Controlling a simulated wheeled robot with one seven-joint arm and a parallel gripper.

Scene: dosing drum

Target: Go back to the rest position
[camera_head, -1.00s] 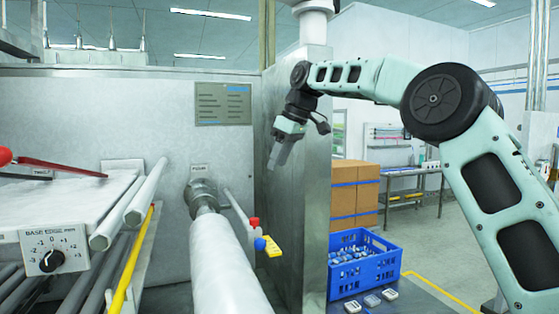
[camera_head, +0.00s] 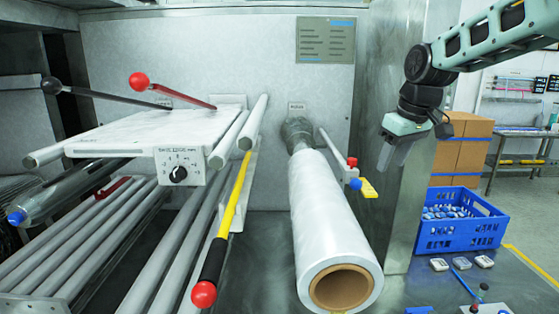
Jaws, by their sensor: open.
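My gripper (camera_head: 396,152) hangs at the end of my arm on the right side of the view, pointing down. It is open, and I see nothing between its fingers. It is in front of the grey metal panel (camera_head: 398,65), to the right of the white film roll (camera_head: 330,215) and above the level of the blue crate (camera_head: 440,245). The arm reaches in from the upper right corner.
The machine has a red-knobbed lever (camera_head: 170,90), a black-knobbed lever (camera_head: 100,95), a dial plate (camera_head: 180,165) and a yellow bar (camera_head: 230,205) with a red end. Cardboard boxes (camera_head: 460,150) stand behind the crate. Small white devices (camera_head: 439,265) lie before it.

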